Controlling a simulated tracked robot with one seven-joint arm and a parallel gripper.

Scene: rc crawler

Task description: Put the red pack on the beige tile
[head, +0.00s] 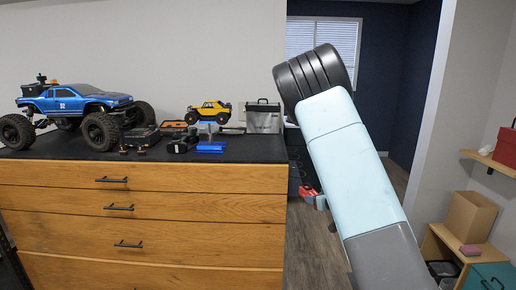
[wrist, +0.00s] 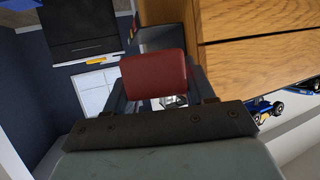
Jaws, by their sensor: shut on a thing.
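The red pack (wrist: 154,76) is a small dark-red block with rounded edges. In the wrist view my gripper (wrist: 158,82) is shut on it, with a dark finger at each side. In the head view the red pack (head: 308,192) shows small beside my pale blue arm, in the air just right of the wooden chest. Most of my gripper is hidden behind the arm there. I cannot make out a beige tile in either view.
A wooden chest (head: 150,235) with a dark top carries a blue truck (head: 75,105), a yellow car (head: 210,111), a grey case (head: 264,117) and small tools. At right are a cardboard box (head: 470,217), a pinkish block (head: 470,250) and a red box (head: 506,148) on a shelf.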

